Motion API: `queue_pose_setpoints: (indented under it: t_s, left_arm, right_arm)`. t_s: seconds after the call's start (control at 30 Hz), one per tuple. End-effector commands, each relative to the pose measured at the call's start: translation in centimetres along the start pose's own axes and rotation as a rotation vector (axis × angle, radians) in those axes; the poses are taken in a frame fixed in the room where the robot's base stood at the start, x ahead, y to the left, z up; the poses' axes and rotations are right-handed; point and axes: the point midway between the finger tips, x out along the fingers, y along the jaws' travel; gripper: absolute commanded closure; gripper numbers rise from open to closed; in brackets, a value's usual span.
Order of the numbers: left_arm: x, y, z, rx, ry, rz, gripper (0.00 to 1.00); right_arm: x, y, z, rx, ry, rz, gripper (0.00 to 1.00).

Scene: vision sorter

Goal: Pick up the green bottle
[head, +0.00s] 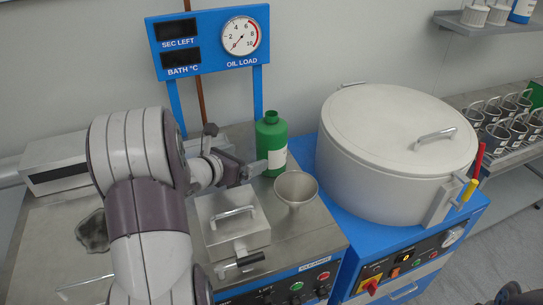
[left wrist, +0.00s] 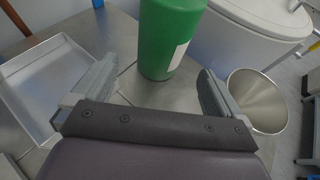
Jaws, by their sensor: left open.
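The green bottle (head: 271,135) stands upright on the metal worktop, behind the funnel, with a white label on its body. In the left wrist view the bottle (left wrist: 169,38) is ahead of my fingers, its top cut off by the frame. My left gripper (head: 246,170) is open and empty, just left of the bottle at its lower body height. In the left wrist view the gripper (left wrist: 153,88) has its two fingers apart, with the bottle beyond and roughly between them. I cannot tell whether a finger touches it.
A metal funnel (head: 295,188) stands close in front of the bottle, near my right-hand finger. A lidded box (head: 232,222) sits on the worktop. A large white drum (head: 398,150) stands to the right. A gauge panel (head: 212,42) rises behind. A shallow tray (left wrist: 57,84) lies left in the wrist view.

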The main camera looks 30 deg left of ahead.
Motion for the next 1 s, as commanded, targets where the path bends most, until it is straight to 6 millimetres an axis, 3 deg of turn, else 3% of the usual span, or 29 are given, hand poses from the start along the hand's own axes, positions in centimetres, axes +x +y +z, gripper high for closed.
queue_pose_setpoints:
  t_s: [0.2,0.6,0.7,0.9,0.93,1.0]
  left_arm:
    - [4.7,-0.2,0.2,0.012,-0.001,-0.009,0.0]
    - [11.0,-0.5,0.3,0.01,0.0,-0.006,0.0]
    - [12.0,-0.5,0.1,0.009,0.001,-0.004,0.0]
    - [12.2,-0.4,0.1,0.009,-0.001,-0.003,0.0]
    - [12.2,-0.4,0.1,0.009,0.0,-0.003,0.03]
    - [12.2,-0.4,0.1,0.009,-0.001,-0.003,0.26]
  right_arm:
    - [-1.0,0.0,-0.1,0.0,0.001,0.0,0.0]
    - [-2.8,0.0,-0.3,0.0,0.001,0.0,0.0]
    - [-2.9,0.0,-0.4,0.0,0.001,0.0,0.0]
    - [-2.8,0.0,-0.3,0.0,0.0,0.0,0.0]
    - [-2.8,0.0,-0.3,0.0,0.0,0.0,0.0]
    - [-2.8,0.0,-0.3,0.0,0.0,0.0,0.0]
